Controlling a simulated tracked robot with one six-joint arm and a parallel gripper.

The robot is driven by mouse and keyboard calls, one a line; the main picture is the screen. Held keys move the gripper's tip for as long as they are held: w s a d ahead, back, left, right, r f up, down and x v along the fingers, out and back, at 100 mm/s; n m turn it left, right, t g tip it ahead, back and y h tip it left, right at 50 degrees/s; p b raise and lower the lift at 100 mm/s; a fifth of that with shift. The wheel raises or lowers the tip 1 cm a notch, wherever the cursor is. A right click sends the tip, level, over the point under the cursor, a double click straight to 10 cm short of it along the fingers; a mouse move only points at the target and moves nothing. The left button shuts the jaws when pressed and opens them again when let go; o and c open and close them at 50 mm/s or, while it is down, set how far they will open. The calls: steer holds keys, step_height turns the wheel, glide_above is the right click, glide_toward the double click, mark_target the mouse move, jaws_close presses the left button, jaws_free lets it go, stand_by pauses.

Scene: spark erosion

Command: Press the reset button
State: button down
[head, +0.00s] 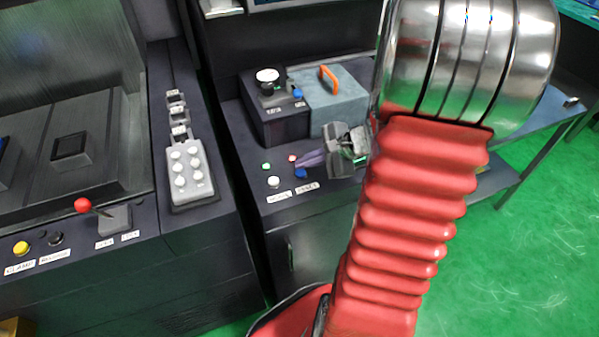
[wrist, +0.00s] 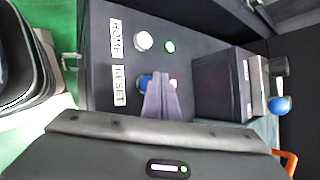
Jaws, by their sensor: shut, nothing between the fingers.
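The reset button is blue (head: 301,173) and sits on the dark console behind a white label. In the wrist view the label reads RESET (wrist: 119,86), and the blue button (wrist: 144,82) is partly hidden by my fingers. My gripper (head: 299,161) is shut and empty, its purple-grey fingertips close over the reset button. I cannot tell whether the tips touch the button.
A white button (head: 273,182) labelled HOME and a lit green light (head: 266,167) are beside it. Behind stand a dark box with a knob (head: 268,78) and a grey-blue block with an orange handle (head: 328,79).

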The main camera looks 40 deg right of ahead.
mark_target(305, 175)
steer(key=shift+f, duration=0.2)
steer(key=shift+f, duration=0.15)
steer(key=shift+f, duration=0.45)
stand_by(1.0)
steer(key=shift+r, duration=0.9)
steer(key=shift+r, duration=2.5)
steer(key=shift+s, duration=0.1)
